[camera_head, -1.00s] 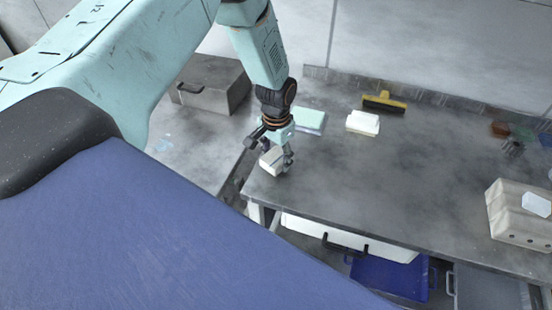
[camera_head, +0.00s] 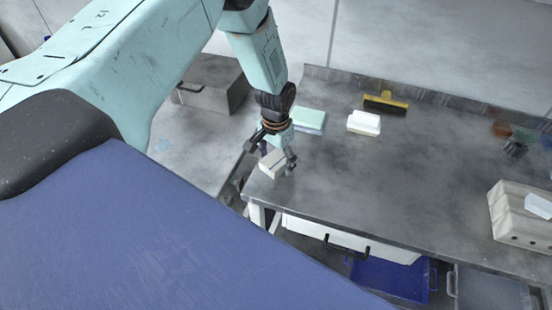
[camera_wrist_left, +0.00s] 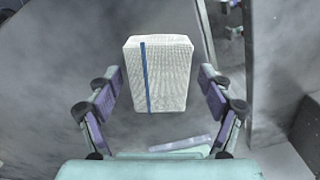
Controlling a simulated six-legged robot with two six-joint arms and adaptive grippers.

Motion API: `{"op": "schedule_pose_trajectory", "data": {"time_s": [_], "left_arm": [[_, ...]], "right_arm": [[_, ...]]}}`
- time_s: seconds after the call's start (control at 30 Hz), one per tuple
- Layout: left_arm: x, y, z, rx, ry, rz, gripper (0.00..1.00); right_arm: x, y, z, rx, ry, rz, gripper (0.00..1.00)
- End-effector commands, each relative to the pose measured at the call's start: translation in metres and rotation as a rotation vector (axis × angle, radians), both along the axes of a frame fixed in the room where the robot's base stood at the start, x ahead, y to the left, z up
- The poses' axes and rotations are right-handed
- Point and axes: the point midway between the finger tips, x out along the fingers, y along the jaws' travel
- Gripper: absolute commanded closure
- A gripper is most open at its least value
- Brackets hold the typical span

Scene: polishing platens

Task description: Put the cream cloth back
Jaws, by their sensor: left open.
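The cream cloth (camera_head: 272,165) is a folded, block-like bundle at the near left corner of the dark bench. In the left wrist view the cloth (camera_wrist_left: 165,75) shows a woven face with one blue stripe. My left gripper (camera_head: 272,157) is over it, fingers pointing down. In the left wrist view my left gripper (camera_wrist_left: 160,85) is open, with one finger on each side of the cloth and a visible gap on both sides. The cloth's underside is hidden. My right gripper does not show.
A pale green block (camera_head: 309,118), a white block (camera_head: 363,122) and a yellow-black squeegee (camera_head: 385,102) lie behind on the bench. A beige box (camera_head: 510,222) stands at the right. A grey case (camera_head: 213,88) is at the left. The bench middle is clear.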

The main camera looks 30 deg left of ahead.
Motion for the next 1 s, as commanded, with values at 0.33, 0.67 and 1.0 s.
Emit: {"op": "schedule_pose_trajectory", "data": {"time_s": [0.33,0.67,1.0], "left_arm": [[0.001,0.000,0.050,-0.001,-0.004,0.000,0.20],[0.001,0.000,0.108,0.000,-0.003,0.001,0.20],[0.000,0.000,0.123,0.000,0.000,0.001,0.20]], "right_arm": [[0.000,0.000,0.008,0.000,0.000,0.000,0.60],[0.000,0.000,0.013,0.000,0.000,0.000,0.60],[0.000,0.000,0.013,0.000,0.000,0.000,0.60]]}}
